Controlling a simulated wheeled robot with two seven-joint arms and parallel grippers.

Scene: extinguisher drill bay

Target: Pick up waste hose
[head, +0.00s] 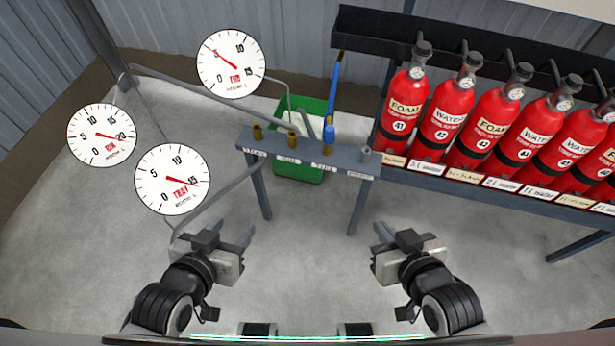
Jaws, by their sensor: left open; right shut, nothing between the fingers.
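The small bench labels are too blurred to read, so I cannot tell whether this is the waste hose. Two brass stubs (257,133) and a grey stub (365,155) also stand on the bench. My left gripper (228,238) is open and empty, low in front of the bench. My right gripper (393,234) is shut and empty, to the right. Both are apart from the hose.
A green bin (299,172) stands behind and under the bench. Several red extinguishers (404,112) stand on a labelled rack at right. Three round gauges (172,180) and grey pipes are at left. The floor (310,270) between my grippers is clear.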

